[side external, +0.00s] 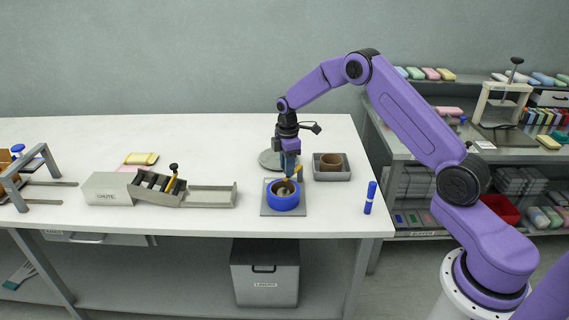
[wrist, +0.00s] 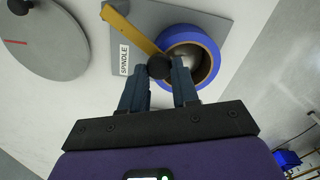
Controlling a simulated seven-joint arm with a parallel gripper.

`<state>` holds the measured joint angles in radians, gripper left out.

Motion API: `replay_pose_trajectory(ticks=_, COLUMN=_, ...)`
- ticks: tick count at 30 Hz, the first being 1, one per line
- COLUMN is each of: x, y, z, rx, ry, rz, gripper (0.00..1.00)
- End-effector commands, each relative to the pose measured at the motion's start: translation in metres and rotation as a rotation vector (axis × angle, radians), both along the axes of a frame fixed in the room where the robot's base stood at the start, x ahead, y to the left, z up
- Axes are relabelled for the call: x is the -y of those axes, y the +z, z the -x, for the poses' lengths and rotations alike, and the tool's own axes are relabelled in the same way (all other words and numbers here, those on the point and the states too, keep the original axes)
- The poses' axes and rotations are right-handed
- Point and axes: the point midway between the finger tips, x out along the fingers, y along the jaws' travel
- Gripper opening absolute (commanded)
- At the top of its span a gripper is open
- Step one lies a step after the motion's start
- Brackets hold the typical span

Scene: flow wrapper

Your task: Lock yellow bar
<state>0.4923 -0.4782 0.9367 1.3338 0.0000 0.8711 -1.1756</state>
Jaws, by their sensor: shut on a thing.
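The yellow bar (wrist: 132,32) runs from the upper left of the wrist view to a black knob (wrist: 159,67) at its near end. The knob end overlaps the left rim of the blue roll (wrist: 208,42), which has a brown core around a grey centre. In the side view the blue roll (side external: 284,201) sits on the grey spindle plate (side external: 270,211), and a bit of the yellow bar (side external: 298,170) shows beside my gripper. My gripper (wrist: 160,72) is shut on the black knob, with a finger on each side. Whether the bar is locked cannot be told.
A grey round disc (side external: 269,159) lies behind the plate. A grey tray (side external: 331,174) with a brown ring stands to the right, and a blue marker-like cylinder (side external: 370,197) near the table's right edge. The chute unit (side external: 110,188) stands left; bare table lies between.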

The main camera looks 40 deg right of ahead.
Motion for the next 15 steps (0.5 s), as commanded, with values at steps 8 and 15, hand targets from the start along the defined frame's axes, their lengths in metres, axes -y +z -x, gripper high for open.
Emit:
replay_pose_trajectory(ticks=8, x=0.0011, y=0.0004, z=0.0046, rx=0.000, ry=0.061, rz=0.000, gripper=0.00)
replay_pose_trajectory(ticks=15, x=0.0013, y=0.0004, z=0.0049, rx=-0.002, ry=0.060, rz=0.000, gripper=0.53)
